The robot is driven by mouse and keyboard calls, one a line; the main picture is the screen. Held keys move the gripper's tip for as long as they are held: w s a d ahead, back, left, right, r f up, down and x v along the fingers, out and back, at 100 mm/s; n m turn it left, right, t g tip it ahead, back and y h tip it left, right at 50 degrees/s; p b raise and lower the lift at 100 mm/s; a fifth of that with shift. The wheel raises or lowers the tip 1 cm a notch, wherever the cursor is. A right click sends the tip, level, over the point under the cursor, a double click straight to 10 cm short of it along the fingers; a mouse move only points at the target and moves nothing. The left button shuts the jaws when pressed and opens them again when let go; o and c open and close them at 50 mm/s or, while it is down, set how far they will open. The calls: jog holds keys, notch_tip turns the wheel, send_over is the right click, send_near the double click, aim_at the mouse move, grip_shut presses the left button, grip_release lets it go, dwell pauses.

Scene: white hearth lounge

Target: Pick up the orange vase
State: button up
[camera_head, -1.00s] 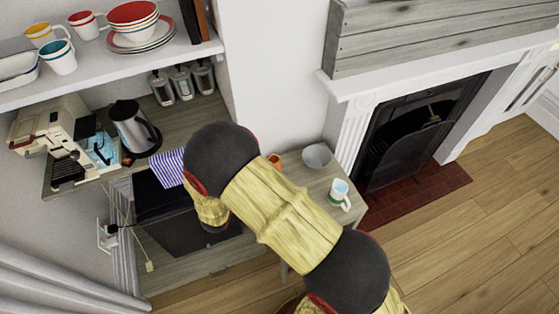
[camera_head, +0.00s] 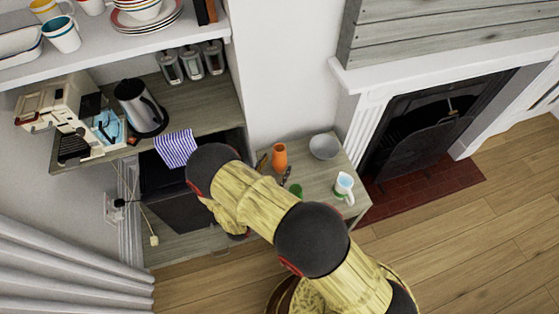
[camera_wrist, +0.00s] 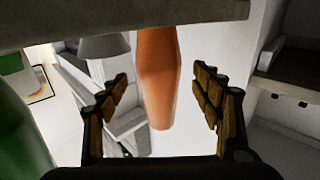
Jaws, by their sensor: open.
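The orange vase (camera_head: 279,156) stands on the small grey wooden table (camera_head: 325,180) in the head view, near the table's back left. In the wrist view, which looks upside down, the vase (camera_wrist: 158,75) hangs from the table edge at the top, centred between the two fingers. My gripper (camera_wrist: 161,84) is open, with one finger on each side of the vase in the picture and a visible gap to both. I cannot tell how far the vase lies beyond the fingertips. In the head view, my arm hides most of the gripper and part of the table.
A green object (camera_head: 296,190) is close to my arm on the table; green also fills the left of the wrist view. A grey bowl (camera_head: 324,146) is right of the vase, and a white jug (camera_head: 344,186) sits near the right edge. Shelving stands left, a fireplace right.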

aim_at(276, 166)
jog(key=x, duration=0.3)
jog(key=shift+w, duration=0.15)
jog(key=shift+c, duration=1.2)
jog(key=c, duration=1.1)
jog(key=shift+c, duration=0.7)
